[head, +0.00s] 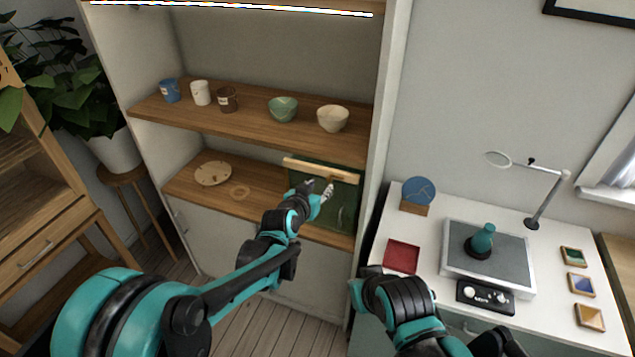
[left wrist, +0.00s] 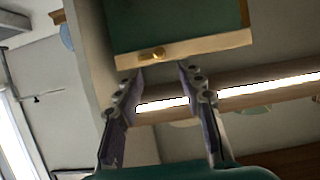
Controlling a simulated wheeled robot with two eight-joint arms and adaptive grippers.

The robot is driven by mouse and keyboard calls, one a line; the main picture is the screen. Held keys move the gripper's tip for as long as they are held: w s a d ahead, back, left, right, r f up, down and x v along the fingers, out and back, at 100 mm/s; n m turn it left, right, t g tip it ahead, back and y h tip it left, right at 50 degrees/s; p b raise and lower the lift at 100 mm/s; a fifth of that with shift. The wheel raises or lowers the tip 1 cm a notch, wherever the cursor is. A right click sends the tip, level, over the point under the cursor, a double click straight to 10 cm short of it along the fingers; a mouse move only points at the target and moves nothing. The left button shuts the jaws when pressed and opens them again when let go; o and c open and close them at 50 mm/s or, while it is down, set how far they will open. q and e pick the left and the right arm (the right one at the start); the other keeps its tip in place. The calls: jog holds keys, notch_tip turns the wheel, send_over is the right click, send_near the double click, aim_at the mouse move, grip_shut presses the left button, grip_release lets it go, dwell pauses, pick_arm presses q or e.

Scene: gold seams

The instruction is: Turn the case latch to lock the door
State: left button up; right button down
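The green case with a pale wooden top rail (head: 345,175) stands on the lower shelf, at its right end. Its green door panel also shows in the left wrist view (left wrist: 180,25), with the pale rail below it there. A small brass latch (left wrist: 152,54) sits on that rail, lying about along it. My left gripper (head: 328,189) is in front of the case near the rail. In the left wrist view its two fingers (left wrist: 161,70) are apart and empty, with the latch just beyond the gap between the tips. My right arm shows at the bottom, but I see no right fingers.
The upper shelf (head: 255,126) holds cups and bowls. A wooden plate (head: 213,173) lies on the lower shelf, left of the case. The white cabinet side wall (head: 377,130) stands close to the case's right. A white desk with a teal vase (head: 483,238) is further right.

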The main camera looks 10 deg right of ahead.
aim_at(329, 179)
pick_arm(q)
jog(key=b+x, duration=0.1)
jog(key=x, duration=0.7)
jog(key=shift+b, duration=0.4)
grip_shut()
